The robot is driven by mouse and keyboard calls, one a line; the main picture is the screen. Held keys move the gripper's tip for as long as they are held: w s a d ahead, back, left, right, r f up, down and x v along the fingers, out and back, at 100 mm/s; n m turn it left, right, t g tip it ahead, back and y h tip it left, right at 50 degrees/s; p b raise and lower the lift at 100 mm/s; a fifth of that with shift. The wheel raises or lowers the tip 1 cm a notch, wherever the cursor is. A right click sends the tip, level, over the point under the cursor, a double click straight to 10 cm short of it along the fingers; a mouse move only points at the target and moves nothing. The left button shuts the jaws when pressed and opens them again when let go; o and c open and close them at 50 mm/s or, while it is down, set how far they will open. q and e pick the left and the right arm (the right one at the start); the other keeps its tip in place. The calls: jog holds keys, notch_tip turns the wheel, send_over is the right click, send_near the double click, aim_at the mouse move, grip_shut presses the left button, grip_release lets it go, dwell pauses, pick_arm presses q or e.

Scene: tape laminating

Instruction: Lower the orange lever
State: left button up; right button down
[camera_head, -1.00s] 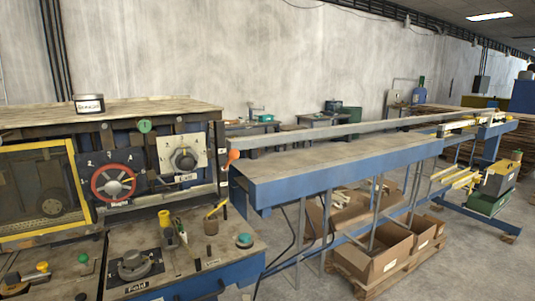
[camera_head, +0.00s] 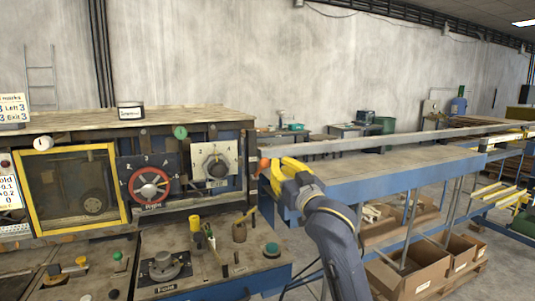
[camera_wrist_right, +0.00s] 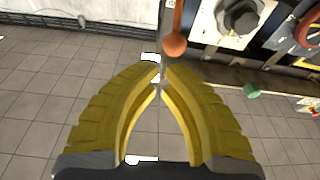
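The orange lever shows as an orange ball knob (camera_head: 264,163) at the right side of the machine panel. In the right wrist view the orange lever's ball (camera_wrist_right: 175,44) hangs at the end of a thin rod, just beyond my fingertips. My right gripper (camera_head: 273,172) has yellow fingers and reaches in beside the knob in the head view. In the right wrist view my right gripper (camera_wrist_right: 162,74) has its fingertips together with nothing between them. I cannot tell whether a tip touches the ball. My left gripper is in no view.
The machine front has a red handwheel (camera_head: 149,186), a grey rotary knob (camera_head: 216,167) and a lower shelf with several controls (camera_head: 165,266). A long blue-edged table (camera_head: 390,172) extends right, with cardboard boxes (camera_head: 415,281) below. Tiled floor (camera_wrist_right: 40,100) shows under the gripper.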

notch_tip(320, 180, up, 3)
jog(key=s+a+y, duration=0.1)
jog(key=s, duration=0.1)
notch_tip(320, 180, up, 4)
jog(key=n, duration=0.1)
send_over(265, 159)
jog(key=w+a, duration=0.1)
jog(key=shift+w+a, duration=0.1)
jog(key=shift+w, duration=0.05)
jog(key=shift+s+d+f, duration=0.15)
jog(key=shift+f, duration=0.35)
jog(key=shift+s+d+f, duration=0.15)
jog(key=shift+f, duration=0.35)
jog(key=shift+s+d+f, duration=0.1)
jog(key=shift+s+f, duration=0.05)
jog(key=shift+f, duration=0.3)
jog(key=shift+s+d+f, duration=0.1)
jog(key=shift+s+f, duration=0.05)
jog(key=shift+f, duration=0.3)
jog(key=shift+d+f, duration=0.1)
